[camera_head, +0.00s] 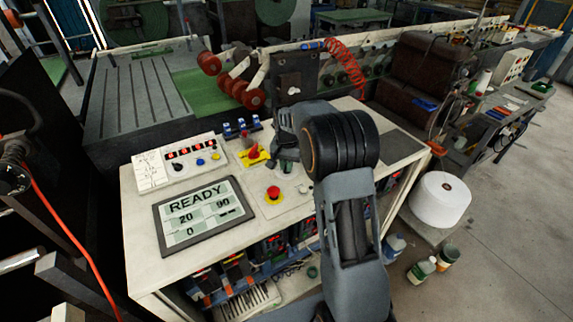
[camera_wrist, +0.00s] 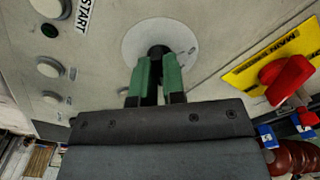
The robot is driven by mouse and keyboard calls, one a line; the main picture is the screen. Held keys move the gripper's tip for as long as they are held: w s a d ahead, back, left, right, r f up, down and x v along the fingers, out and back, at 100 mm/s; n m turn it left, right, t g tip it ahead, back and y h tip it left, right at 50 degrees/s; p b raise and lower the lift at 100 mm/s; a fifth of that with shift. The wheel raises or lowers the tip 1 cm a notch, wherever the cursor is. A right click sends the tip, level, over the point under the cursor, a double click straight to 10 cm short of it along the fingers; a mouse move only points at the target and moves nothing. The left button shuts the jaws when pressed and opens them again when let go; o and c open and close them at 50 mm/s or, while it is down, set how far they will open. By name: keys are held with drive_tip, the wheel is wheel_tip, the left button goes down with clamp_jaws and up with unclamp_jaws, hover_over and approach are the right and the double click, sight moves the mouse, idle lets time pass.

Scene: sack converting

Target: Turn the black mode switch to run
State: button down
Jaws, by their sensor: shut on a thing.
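The black mode switch (camera_wrist: 157,49) sits on a round pale dial plate (camera_wrist: 133,40) in the wrist view. My gripper's two green fingers (camera_wrist: 159,65) are shut on its knob, one on each side. The fingers hide much of the knob, so I cannot tell which way it points. Small marks show at the right of the dial, too small to read. In the head view my gripper (camera_head: 286,162) is down at the console top, and the switch is hidden behind it.
A red emergency button (camera_head: 273,192) and a red-and-yellow main switch (camera_head: 254,153) stand close by. A display (camera_head: 204,216) reads READY, 20, 90 and 0. A button box (camera_head: 181,162) is at the left. White buttons (camera_wrist: 48,67) and a START label show in the wrist view.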

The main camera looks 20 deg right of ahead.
idle(0.3)
drive_tip(key=c, duration=1.2)
unclamp_jaws()
wheel_tip(320, 180, up, 14)
drive_tip(key=shift+b, duration=0.4)
drive_tip(key=n, duration=0.3)
hover_over(288, 179)
wheel_tip(288, 179, down, 4)
drive_tip(key=f, duration=0.1)
drive_tip(key=s+a+n+t, duration=0.2)
drive_tip(key=s, duration=0.8)
drive_tip(key=s+a+r+n+t, duration=0.1)
drive_tip(key=s+a+n+t, duration=0.1)
drive_tip(key=s, duration=0.9)
drive_tip(key=shift+s+a+r, duration=0.15)
drive_tip(key=shift+s+a, duration=0.1)
